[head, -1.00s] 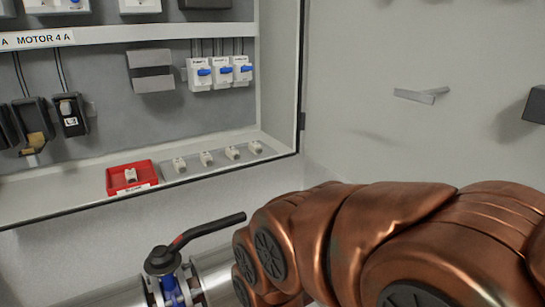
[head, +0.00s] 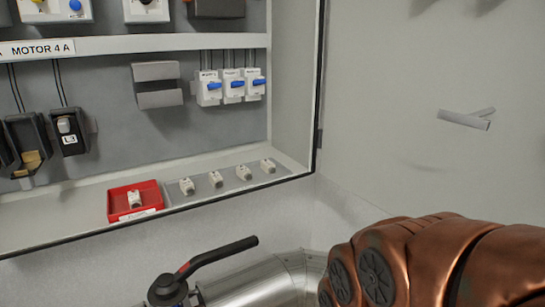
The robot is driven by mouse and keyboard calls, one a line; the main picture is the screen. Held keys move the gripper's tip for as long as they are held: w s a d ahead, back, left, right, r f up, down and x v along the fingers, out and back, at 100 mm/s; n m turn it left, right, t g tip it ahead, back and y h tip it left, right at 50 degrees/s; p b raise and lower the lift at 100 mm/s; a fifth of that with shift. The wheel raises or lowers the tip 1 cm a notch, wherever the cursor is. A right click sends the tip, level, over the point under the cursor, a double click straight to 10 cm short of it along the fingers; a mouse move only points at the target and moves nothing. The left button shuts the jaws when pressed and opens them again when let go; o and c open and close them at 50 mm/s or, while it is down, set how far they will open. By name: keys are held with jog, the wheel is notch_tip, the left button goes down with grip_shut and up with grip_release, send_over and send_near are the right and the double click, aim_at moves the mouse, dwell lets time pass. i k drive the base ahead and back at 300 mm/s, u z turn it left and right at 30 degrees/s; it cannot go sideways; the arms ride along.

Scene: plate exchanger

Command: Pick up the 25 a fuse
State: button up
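Several small pale fuses stand in a row on a grey strip on the cabinet's bottom ledge. From left to right they include one fuse (head: 187,186), a second fuse (head: 216,179), a third fuse (head: 243,172) and one at the right end (head: 267,165). Another pale fuse (head: 135,198) sits in a red tray (head: 117,207) left of the strip. Ratings on the fuses are too small to read, so I cannot tell which is 25 A. My copper-coloured arm shows at the lower right, but my gripper is out of view.
A black-handled valve (head: 215,258) on a metal pipe (head: 262,285) stands below the ledge. An open fuse holder (head: 25,145) and another holder marked L3 (head: 68,132) hang at left. Blue-switched breakers (head: 232,87) and the cabinet door (head: 400,90) are at right.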

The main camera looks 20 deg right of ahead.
aim_at(244, 173)
jog(key=i, duration=0.85)
